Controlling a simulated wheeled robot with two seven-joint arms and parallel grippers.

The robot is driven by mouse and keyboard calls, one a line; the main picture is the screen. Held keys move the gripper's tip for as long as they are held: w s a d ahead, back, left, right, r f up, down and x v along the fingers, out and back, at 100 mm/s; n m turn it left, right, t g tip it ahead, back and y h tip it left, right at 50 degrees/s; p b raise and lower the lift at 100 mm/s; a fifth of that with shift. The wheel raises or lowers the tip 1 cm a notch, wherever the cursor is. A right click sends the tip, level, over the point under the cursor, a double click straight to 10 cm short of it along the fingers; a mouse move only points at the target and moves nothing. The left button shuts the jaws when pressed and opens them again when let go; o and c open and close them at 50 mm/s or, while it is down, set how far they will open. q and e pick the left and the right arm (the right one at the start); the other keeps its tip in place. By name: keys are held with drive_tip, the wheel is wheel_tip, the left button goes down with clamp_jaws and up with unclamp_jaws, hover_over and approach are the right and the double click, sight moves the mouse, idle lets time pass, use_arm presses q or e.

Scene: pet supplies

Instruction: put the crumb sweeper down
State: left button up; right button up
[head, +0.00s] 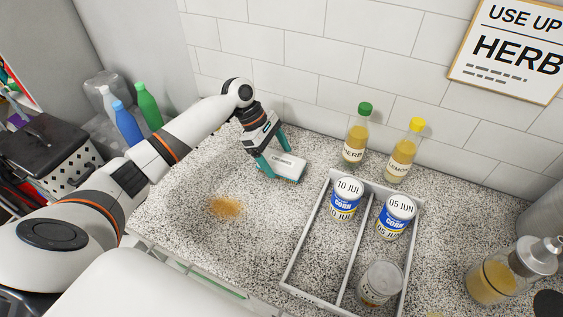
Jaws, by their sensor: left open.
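The crumb sweeper is a white, box-like block (287,166) on the speckled counter (190,200), left of the divided tray. My left gripper (276,166) is open at the sweeper, its teal fingers reaching down around or beside its left part. I cannot tell whether the fingers touch it. The sweeper appears to rest on the counter. My right gripper is not in view.
A brown crumb patch (225,207) lies on the counter. A white divided tray (321,243) holds cans (346,199). Two bottles with a green cap (357,134) and a yellow cap (404,152) stand behind it. A glass dispenser (492,282) stands at right.

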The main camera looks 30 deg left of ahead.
use_arm(q)
drive_tip(key=v, duration=0.9)
drive_tip(key=shift+r+b, duration=0.25)
drive_tip(key=shift+b, duration=0.05)
drive_tip(key=shift+w, duration=0.1)
